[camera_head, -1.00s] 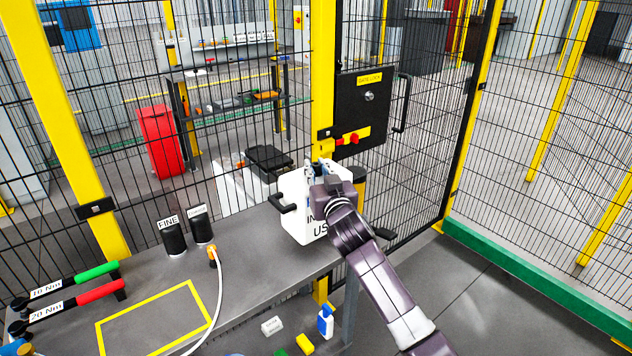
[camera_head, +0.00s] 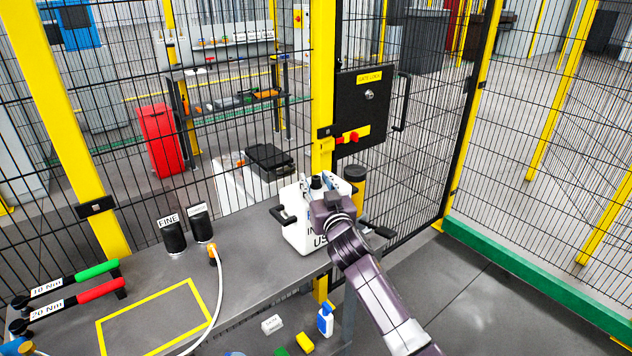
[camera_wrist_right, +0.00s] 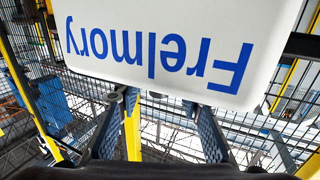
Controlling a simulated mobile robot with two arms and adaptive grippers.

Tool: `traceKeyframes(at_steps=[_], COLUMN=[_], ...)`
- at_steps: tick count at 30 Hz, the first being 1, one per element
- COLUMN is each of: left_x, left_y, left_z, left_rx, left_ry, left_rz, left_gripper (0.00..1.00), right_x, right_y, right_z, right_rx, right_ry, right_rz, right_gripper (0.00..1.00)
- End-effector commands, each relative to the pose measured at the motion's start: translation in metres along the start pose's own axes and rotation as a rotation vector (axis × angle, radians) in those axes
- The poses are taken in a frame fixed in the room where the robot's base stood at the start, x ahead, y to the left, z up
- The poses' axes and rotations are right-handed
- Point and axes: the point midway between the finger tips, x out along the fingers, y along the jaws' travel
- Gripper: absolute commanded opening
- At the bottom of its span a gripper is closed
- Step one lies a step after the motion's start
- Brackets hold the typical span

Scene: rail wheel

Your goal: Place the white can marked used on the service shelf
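A white can (camera_head: 297,236) with partly hidden black lettering, reading roughly "IN US", is at the right end of the grey bench (camera_head: 255,265) in the head view. My right gripper (camera_head: 317,184) is at its top, near a black cap. The wrist view shows the can's white face (camera_wrist_right: 185,40) with upside-down blue "Frelmory" lettering. The right gripper's two dark fingers (camera_wrist_right: 160,100) are apart and reach its edge; their contact is hidden. The can moves with them, so it appears held. Whether its base touches the bench is unclear. My left gripper is out of view.
Two black cups (camera_head: 174,237) and a yellow-outlined area (camera_head: 150,318) are on the bench, with two torque wrenches (camera_head: 75,285) at left. Mesh fencing and a black gate lock box (camera_head: 361,105) stand behind. A rack with bins (camera_head: 235,100) is beyond the fence.

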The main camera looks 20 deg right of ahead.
Motion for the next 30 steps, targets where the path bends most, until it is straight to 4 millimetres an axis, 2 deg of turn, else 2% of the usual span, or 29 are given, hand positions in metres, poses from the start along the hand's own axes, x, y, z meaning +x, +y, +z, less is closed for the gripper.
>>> traceKeyframes(at_steps=[6, 11, 24, 30], left_x=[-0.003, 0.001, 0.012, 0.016], left_y=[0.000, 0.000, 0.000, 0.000], left_z=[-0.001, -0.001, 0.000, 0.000], left_rx=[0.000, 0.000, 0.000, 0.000], left_ry=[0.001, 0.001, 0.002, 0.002], left_rz=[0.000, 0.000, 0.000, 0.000], left_gripper=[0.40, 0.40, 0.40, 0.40], right_x=[0.000, -0.014, -0.084, -0.109], right_y=[0.000, 0.000, 0.000, 0.000], right_z=[-0.004, 0.000, 0.000, -0.001], right_rx=[-0.001, -0.001, 0.000, 0.000], right_ry=[0.000, 0.000, 0.000, 0.000], right_rz=[0.000, 0.000, -0.001, 0.000], right_gripper=[0.34, 0.34, 0.34, 0.34])
